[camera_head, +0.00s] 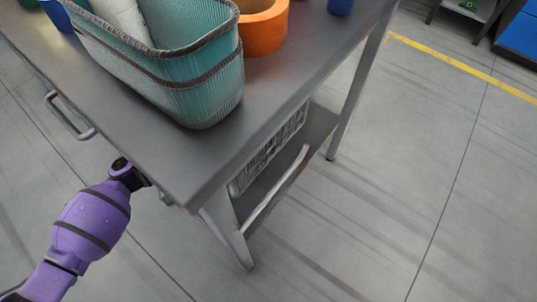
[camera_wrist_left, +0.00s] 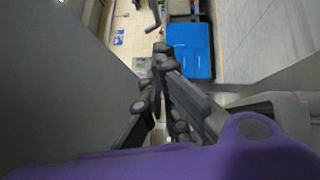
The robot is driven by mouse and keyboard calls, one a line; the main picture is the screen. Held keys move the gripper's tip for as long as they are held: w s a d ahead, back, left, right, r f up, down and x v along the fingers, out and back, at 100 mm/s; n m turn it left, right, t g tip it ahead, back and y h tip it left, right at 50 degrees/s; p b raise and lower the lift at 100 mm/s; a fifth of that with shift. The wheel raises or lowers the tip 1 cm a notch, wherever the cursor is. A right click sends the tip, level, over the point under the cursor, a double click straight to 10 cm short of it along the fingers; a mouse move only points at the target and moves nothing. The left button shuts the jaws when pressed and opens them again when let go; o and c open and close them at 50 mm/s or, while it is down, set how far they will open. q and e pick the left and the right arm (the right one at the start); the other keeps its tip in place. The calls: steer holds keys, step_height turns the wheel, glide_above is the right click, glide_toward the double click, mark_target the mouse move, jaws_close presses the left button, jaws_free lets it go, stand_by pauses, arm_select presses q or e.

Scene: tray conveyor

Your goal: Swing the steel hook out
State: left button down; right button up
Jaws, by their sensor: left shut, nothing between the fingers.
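My left gripper (camera_head: 145,183) is at the near left corner of the grey table, just beside and below its edge. The table edge partly hides its fingertips in the head view. In the left wrist view the dark fingers (camera_wrist_left: 160,58) are together, with nothing between them. A small grey piece (camera_head: 166,199) sticks out under the table edge just right of the fingers; it may be the steel hook. A thin dark curved bar (camera_wrist_left: 155,14) shows just beyond the fingertips in the left wrist view. I cannot tell whether the fingers touch it. My right gripper is out of view.
The grey table (camera_head: 270,95) bears a teal basket (camera_head: 205,85) and an orange round container (camera_head: 265,30). A bar handle (camera_head: 68,117) projects from its left edge. A crate (camera_head: 270,150) sits under the top. The floor on the right is clear up to a yellow line (camera_head: 460,68).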

arm_select(q)
steer(key=s+d+r, duration=0.1)
steer(key=d, duration=0.8)
steer(key=shift+s+d+r, duration=0.15)
steer(key=shift+d+r, duration=0.05)
steer(key=shift+r, duration=0.15)
steer(key=shift+d, duration=0.1)
